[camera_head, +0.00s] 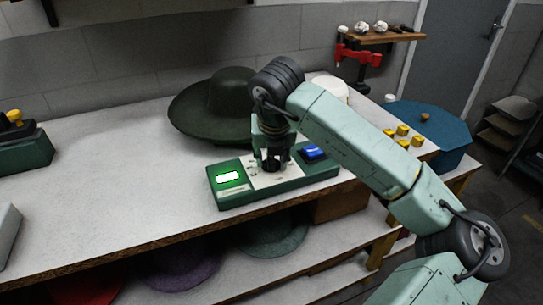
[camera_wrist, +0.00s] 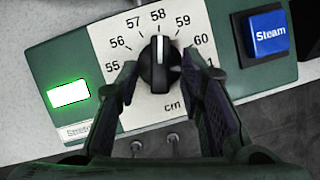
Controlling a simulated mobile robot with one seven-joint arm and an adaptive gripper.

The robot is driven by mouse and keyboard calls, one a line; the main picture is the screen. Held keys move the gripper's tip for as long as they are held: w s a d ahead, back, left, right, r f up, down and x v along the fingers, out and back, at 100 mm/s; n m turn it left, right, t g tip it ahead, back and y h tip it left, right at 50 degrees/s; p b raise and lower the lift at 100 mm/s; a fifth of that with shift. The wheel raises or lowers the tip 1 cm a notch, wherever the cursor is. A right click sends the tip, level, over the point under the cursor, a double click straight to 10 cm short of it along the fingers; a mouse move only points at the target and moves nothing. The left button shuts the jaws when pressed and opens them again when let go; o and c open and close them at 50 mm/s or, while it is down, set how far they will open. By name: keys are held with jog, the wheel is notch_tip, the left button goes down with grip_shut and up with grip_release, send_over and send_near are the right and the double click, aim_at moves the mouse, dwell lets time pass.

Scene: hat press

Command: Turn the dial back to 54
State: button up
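The dial (camera_wrist: 160,66) is a black round knob on a white scale plate of the green panel. Its white pointer line points up at about 58. The marks 55 to 60 show; part of a further number ending in 1 shows at the right, and 54 is not visible. My gripper (camera_wrist: 161,68) has its fingers apart on either side of the knob, with a narrow gap seeming to show at each side. In the head view my gripper (camera_head: 272,165) points down over the panel (camera_head: 262,199) and hides most of the dial.
A blue Steam button (camera_wrist: 268,32) is right of the dial, and a lit green-edged display (camera_wrist: 69,93) is left of it. A dark green hat (camera_head: 215,105) lies behind the panel on the bench (camera_head: 120,185). Small yellow blocks (camera_head: 403,130) lie to the right.

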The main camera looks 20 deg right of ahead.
jog(key=shift+c, duration=0.5)
grip_shut()
